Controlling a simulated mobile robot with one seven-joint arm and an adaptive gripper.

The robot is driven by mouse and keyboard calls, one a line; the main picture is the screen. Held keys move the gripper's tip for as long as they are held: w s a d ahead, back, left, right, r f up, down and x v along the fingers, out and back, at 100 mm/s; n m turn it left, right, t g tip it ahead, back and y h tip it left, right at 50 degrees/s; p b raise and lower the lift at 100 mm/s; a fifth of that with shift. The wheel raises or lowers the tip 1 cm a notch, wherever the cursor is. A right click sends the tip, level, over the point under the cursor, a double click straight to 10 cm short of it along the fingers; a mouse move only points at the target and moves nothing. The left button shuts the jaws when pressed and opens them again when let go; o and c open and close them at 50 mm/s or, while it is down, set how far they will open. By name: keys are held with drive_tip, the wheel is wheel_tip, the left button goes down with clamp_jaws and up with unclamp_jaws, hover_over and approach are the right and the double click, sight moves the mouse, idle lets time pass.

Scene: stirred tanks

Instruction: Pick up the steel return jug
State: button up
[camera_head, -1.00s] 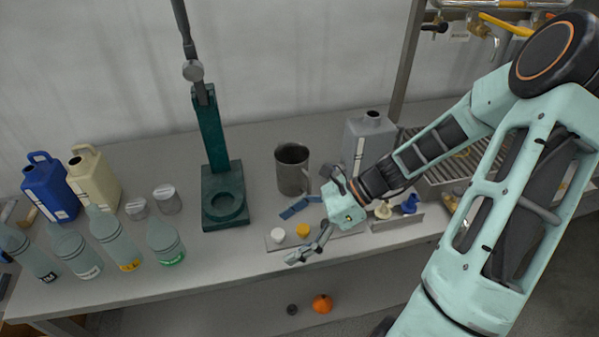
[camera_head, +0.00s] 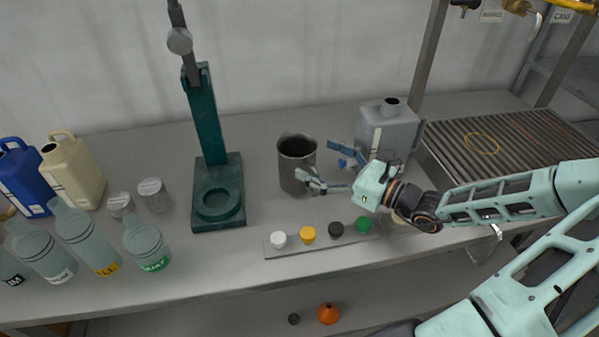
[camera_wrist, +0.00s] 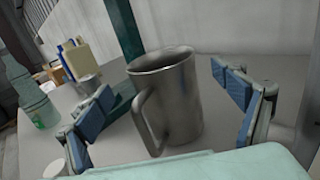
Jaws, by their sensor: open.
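The steel return jug (camera_head: 296,160) stands upright on the bench, to the right of the green stand. In the wrist view the jug (camera_wrist: 180,98) is close ahead, between my gripper's two blue-padded fingers, with its handle (camera_wrist: 146,122) turned toward the camera, left of centre. My gripper (camera_head: 330,165) is open and empty, at the right side of the jug in the head view. In the wrist view my gripper (camera_wrist: 165,118) has clear gaps between its fingers and the jug. One finger partly covers the jug's right side in the head view.
A green stand (camera_head: 212,150) rises left of the jug. A grey can (camera_head: 388,132) stands behind my gripper. A strip with coloured caps (camera_head: 307,234) lies in front. Bottles (camera_head: 92,240) and jerrycans (camera_head: 72,170) crowd the left. A slatted drainer (camera_head: 515,150) is at right.

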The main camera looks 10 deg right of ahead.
drive_tip(key=x, duration=0.5)
drive_tip(key=shift+w, duration=0.1)
drive_tip(key=shift+c, duration=0.5)
drive_tip(key=c, duration=1.7)
drive_tip(key=shift+o, duration=0.2)
drive_tip(key=shift+r, duration=0.1)
